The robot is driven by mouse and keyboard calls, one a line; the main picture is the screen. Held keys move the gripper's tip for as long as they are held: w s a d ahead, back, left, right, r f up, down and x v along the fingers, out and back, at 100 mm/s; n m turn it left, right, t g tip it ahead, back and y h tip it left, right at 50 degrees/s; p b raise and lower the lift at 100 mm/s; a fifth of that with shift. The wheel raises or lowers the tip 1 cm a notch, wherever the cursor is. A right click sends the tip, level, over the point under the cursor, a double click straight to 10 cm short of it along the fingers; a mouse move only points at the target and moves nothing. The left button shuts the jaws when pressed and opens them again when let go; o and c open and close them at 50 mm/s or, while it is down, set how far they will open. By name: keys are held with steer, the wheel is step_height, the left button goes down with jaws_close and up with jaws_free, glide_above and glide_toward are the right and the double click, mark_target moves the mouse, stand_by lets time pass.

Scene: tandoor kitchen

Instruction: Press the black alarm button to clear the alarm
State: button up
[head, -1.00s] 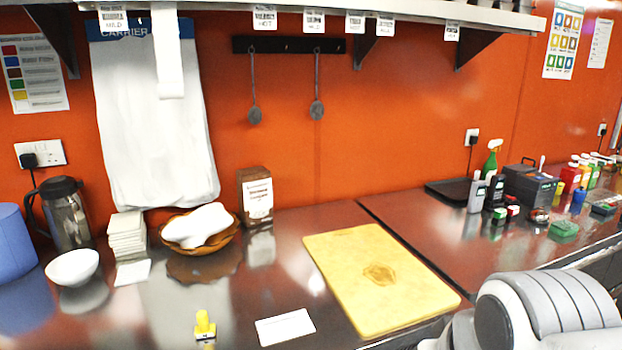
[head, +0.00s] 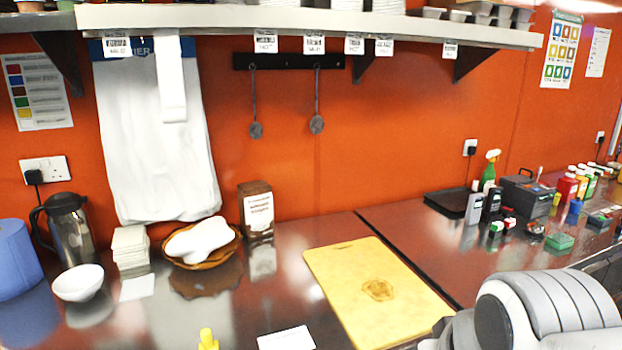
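I cannot pick out a black alarm button for certain in the head view. Several small objects (head: 535,229), some dark, some red and green, lie on the right-hand counter, too small to tell apart. Part of my arm fills the lower right corner. My gripper is outside the picture.
A yellow cutting board (head: 375,290) lies on the dark counter. A bowl (head: 78,283), jug (head: 70,230), basket (head: 203,243) and brown box (head: 256,209) stand left. A dark case (head: 527,196) and bottles stand right. A shelf (head: 300,19) overhangs the counter.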

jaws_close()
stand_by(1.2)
